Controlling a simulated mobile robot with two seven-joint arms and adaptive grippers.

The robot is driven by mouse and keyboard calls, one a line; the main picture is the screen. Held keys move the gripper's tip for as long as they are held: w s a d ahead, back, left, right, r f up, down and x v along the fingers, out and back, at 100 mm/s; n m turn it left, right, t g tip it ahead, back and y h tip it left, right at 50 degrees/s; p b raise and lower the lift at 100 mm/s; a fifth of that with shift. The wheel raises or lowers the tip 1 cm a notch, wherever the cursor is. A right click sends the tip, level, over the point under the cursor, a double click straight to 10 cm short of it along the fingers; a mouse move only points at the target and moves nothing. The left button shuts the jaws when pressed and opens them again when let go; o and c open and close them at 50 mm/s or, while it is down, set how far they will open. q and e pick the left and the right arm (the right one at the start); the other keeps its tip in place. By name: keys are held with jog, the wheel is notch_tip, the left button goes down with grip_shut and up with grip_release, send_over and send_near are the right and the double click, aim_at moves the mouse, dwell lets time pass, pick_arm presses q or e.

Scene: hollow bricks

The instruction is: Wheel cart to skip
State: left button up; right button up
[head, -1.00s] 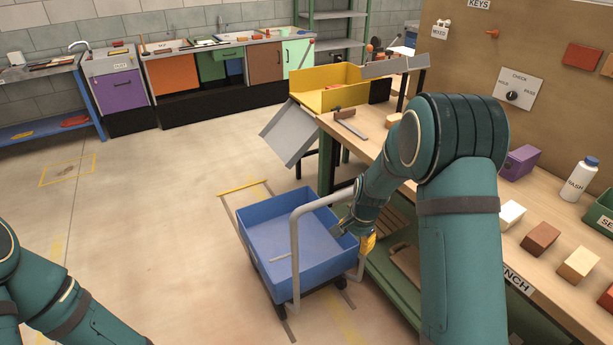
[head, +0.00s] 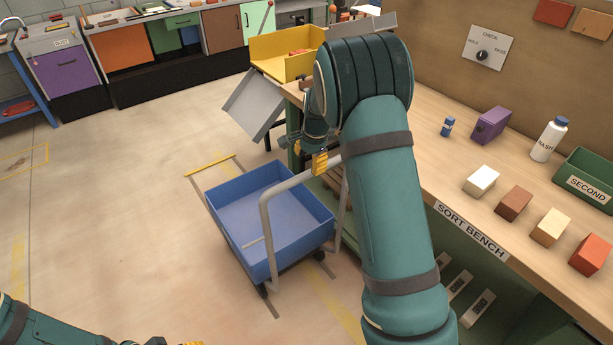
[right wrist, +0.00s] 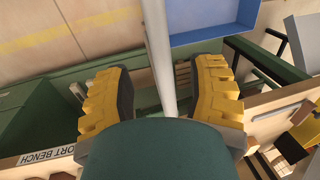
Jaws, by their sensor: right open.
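The cart is a blue open tub (head: 290,262) on small dark wheels, with a grey tubular handle (head: 266,222) rising at its near side. It stands on the floor left of the sort bench, and its tub looks empty. My right gripper (head: 319,160) is at the far right end of the handle's top bar. In the right wrist view its yellow fingers (right wrist: 160,95) are open, with the grey bar passing between them. A corner of the blue tub shows there too. My left gripper (head: 190,343) barely shows at the bottom edge. I cannot identify a skip for certain.
The sort bench (head: 455,150) runs along the right, close to the cart, with blocks and bottles on it. A grey sloping chute (head: 254,103) and a yellow bin (head: 275,50) are at its far end. Cabinets (head: 120,60) line the back. Floor (head: 110,200) is clear to the left.

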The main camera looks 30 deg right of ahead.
aim_at(308, 173)
jog(key=f, duration=0.3)
jog(key=w+f+b, duration=0.1)
jog(key=f, duration=0.2)
jog(key=shift+w+f, duration=0.1)
jog(key=shift+f, duration=0.1)
grip_shut()
